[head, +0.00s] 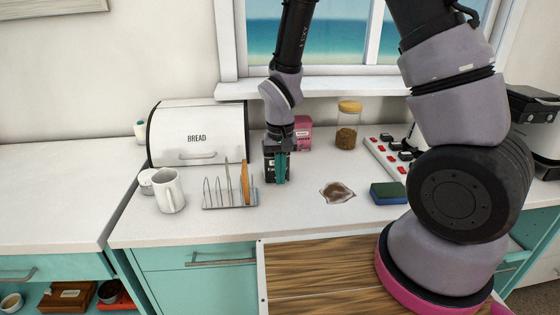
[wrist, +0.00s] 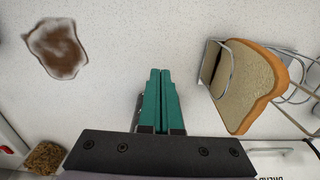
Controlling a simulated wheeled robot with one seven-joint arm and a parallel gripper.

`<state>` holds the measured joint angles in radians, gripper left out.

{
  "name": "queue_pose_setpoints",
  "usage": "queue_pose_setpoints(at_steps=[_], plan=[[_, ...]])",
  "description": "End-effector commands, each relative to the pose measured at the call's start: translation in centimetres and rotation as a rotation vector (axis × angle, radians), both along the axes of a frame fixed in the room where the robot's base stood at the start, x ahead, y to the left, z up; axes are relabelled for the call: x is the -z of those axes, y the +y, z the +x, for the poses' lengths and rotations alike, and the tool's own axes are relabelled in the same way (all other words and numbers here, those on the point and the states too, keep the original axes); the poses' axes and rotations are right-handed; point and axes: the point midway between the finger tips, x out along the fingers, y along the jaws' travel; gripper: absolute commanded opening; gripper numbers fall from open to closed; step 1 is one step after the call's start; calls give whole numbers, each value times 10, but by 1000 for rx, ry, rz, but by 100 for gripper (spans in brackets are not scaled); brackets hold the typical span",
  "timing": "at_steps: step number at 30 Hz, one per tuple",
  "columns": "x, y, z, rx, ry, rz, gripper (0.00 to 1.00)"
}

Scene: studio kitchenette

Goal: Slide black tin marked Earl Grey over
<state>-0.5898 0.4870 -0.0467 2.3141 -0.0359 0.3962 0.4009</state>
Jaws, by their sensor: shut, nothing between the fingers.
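My gripper (head: 281,180) points down over the middle of the white counter, its teal fingers shut with nothing between them. The shut fingers (wrist: 160,72) also show in the wrist view, over bare counter. A dark upright shape (head: 268,166) shows just behind and left of the fingers in the head view; it looks like the black tin, mostly hidden by my gripper. I cannot read its label or tell whether the fingers touch it. In the wrist view only a thin edge beside the fingers could be the tin.
A toast rack (head: 228,199) with bread stands left of my gripper, a white mug (head: 170,190) beyond it. The bread bin (head: 197,134) and a pink box (head: 303,133) are behind. A brown spill (head: 338,192) and a sponge (head: 388,193) lie right. Counter in front is clear.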

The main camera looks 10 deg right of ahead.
Motion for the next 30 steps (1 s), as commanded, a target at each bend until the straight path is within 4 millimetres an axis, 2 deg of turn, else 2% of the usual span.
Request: queue_pose_setpoints(at_steps=[1,4,6,12,26,30], plan=[[13,-1,-1,0,5,-3,0],[32,-1,-1,1,5,-2,0],[30,0,14,4,-3,2,0],[30,0,35,2,-2,1,0],[29,0,41,1,0,1,0],[29,0,60,3,-3,2,0]])
